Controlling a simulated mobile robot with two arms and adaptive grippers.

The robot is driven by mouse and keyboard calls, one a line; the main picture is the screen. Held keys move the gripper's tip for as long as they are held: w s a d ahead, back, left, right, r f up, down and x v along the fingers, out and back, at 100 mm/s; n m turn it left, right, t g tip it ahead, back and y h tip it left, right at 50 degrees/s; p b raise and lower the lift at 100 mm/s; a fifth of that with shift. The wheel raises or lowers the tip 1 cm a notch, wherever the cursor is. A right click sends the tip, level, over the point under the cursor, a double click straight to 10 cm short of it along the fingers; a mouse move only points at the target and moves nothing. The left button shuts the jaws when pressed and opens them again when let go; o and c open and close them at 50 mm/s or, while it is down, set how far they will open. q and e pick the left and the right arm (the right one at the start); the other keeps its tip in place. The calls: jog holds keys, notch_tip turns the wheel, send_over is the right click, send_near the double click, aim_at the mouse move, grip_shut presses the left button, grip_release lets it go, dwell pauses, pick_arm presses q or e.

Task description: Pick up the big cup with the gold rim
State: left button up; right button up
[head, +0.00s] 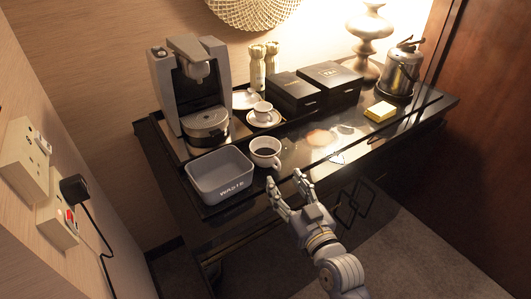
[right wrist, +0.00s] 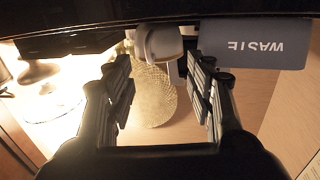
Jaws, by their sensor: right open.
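A larger white cup (head: 263,158) with dark contents stands upright on the black counter, just right of the grey waste bin. In the right wrist view, which is upside down, a white cup (right wrist: 160,43) shows beyond and between the open fingers (right wrist: 160,75). My left gripper is not in view.
The grey waste bin (head: 221,193) stands close left of the larger cup. A coffee machine (head: 195,90), black boxes (head: 330,76), a yellow packet (head: 380,112) and a metal kettle (head: 402,70) stand around. The counter right of the cup is mostly clear.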

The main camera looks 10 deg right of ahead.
aim_at(271, 161)
jog(key=w, duration=0.2)
jog(key=w+p, duration=0.1)
jog(key=w, duration=0.2)
jog(key=w+a, duration=0.1)
jog(key=w, duration=0.1)
jog(key=shift+w+f, duration=0.4)
grip_shut()
jog(key=shift+r, duration=0.1)
